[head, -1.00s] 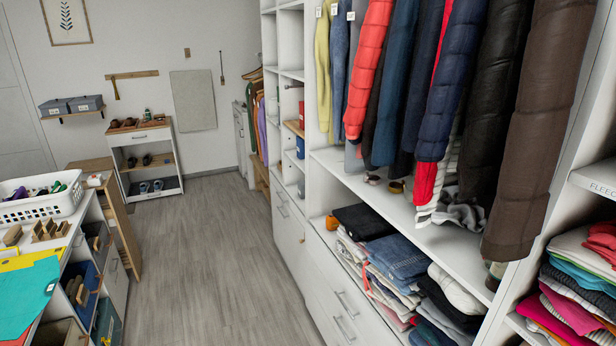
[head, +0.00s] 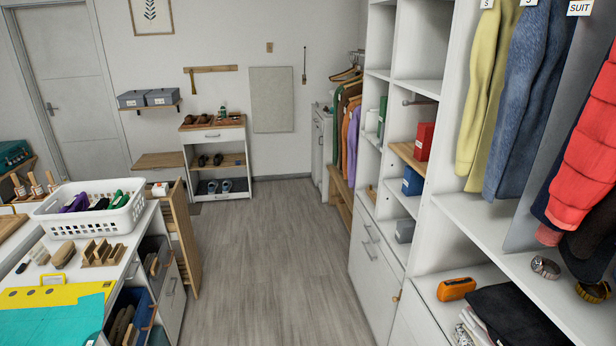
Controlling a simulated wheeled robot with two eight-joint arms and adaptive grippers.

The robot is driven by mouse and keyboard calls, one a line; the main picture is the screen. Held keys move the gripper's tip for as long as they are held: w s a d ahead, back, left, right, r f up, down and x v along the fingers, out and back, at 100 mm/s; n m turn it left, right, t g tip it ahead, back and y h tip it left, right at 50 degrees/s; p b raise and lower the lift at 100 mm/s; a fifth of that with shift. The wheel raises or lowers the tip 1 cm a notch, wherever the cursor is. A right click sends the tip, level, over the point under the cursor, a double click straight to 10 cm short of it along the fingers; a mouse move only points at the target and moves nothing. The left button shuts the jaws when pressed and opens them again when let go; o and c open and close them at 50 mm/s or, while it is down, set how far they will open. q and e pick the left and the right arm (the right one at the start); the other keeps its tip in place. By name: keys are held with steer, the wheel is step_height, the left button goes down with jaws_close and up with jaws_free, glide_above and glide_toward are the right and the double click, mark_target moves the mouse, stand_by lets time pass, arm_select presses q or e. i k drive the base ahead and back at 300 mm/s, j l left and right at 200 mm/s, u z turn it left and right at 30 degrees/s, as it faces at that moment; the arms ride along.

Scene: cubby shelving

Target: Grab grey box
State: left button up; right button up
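Two grey lidded boxes stand side by side on a small wall shelf at the back left, the left one (head: 132,99) next to the right one (head: 162,97). A smaller grey box (head: 405,230) sits low in a cubby of the white shelving on the right, below a blue box (head: 412,181). I cannot tell which grey box the task means. Neither of my grippers shows in the head view.
A grey wood floor aisle (head: 270,265) runs clear to the back wall. A shoe cabinet (head: 214,135) stands at the back. Hanging clothes and an orange object (head: 456,289) are on the right.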

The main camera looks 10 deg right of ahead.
mark_target(406, 230)
steer(key=i+z, duration=0.15)
steer(key=i, duration=0.35)
steer(key=i+j+z, duration=0.15)
steer(key=i, duration=0.35)
steer(key=i+j+z, duration=0.1)
steer(key=i+z, duration=0.15)
steer(key=z, duration=0.2)
steer(key=i+j+z, duration=0.2)
steer(key=z, duration=0.3)
steer(key=i+j+z, duration=0.25)
steer(key=z, duration=0.2)
steer(key=i+j+z, duration=0.1)
steer(key=j+z, duration=0.35)
steer(key=i+j+z, duration=0.1)
steer(key=j+z, duration=0.2)
steer(key=z, duration=0.2)
steer(key=j+z, duration=0.9)
steer(key=l, duration=0.1)
